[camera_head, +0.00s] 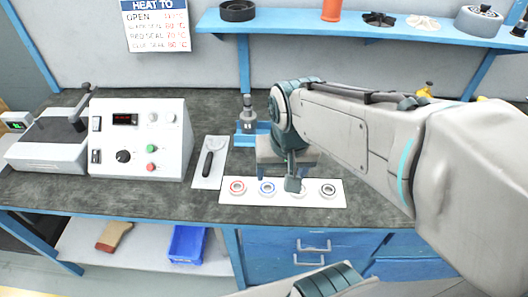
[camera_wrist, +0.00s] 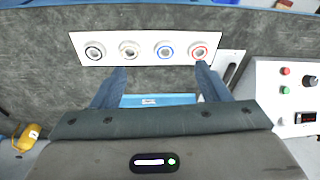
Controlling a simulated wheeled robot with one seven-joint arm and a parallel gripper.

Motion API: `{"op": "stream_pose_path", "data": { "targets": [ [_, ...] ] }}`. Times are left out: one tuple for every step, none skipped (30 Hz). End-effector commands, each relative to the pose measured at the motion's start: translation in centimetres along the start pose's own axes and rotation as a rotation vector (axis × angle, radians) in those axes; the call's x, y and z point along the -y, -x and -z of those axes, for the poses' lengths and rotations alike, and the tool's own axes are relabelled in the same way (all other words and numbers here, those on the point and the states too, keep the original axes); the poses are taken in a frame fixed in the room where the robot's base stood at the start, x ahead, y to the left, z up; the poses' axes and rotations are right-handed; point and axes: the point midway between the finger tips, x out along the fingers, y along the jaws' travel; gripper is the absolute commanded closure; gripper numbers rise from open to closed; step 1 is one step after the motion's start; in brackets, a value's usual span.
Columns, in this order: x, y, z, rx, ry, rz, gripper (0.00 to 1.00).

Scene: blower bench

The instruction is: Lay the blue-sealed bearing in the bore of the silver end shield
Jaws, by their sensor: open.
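The blue-sealed bearing (camera_head: 267,188) lies on a white strip (camera_head: 228,195) at the front of the bench. In the wrist view the blue-sealed bearing (camera_wrist: 165,50) lies between a red-sealed one (camera_wrist: 199,50) and a pale one (camera_wrist: 129,49). My gripper (camera_head: 280,178) hangs over the bench just behind the strip. In the wrist view my gripper (camera_wrist: 161,72) has its fingers wide apart with nothing between them, and the strip is beyond the fingertips. I cannot make out the silver end shield; my arm hides part of the bench.
A black-sealed bearing (camera_head: 328,189) lies at the strip's right end. A blue stand (camera_head: 246,138) holding a grey shaft-like part (camera_head: 248,112) is behind my gripper. A control box (camera_head: 138,140) and a lever-topped unit (camera_head: 48,143) stand left. A dark-handled tool (camera_head: 209,160) lies beside the strip.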

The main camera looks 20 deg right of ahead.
Motion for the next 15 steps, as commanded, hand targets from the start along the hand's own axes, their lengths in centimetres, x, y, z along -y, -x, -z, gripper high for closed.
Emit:
{"op": "stream_pose_path", "data": {
  "targets": [
    [0.3, -1.1, 0.9, 0.020, -0.067, -0.008, 0.31],
    [0.5, -1.6, 1.5, 0.029, -0.120, -0.015, 0.31],
    [0.6, -2.2, 2.4, 0.040, -0.191, -0.028, 0.31],
    [0.7, -2.7, 3.0, 0.046, -0.246, -0.038, 0.31],
    [0.8, -3.2, 3.6, 0.052, -0.298, -0.050, 0.31],
    [1.0, -3.9, 4.4, 0.057, -0.367, -0.067, 0.31],
    [1.2, -4.4, 4.9, 0.059, -0.415, -0.078, 0.31],
    [1.3, -4.9, 5.4, 0.061, -0.461, -0.091, 0.31],
    [1.5, -5.5, 6.1, 0.060, -0.517, -0.107, 0.31],
    [1.7, -5.9, 6.5, 0.060, -0.554, -0.119, 0.31],
    [1.9, -6.3, 6.9, 0.059, -0.591, -0.129, 0.31],
    [2.1, -6.8, 7.3, 0.056, -0.630, -0.142, 0.31],
    [2.2, -7.1, 7.6, 0.054, -0.657, -0.150, 0.31],
    [2.4, -7.3, 7.8, 0.051, -0.679, -0.158, 0.31],
    [2.5, -7.6, 8.1, 0.048, -0.704, -0.166, 0.31]
  ]
}}
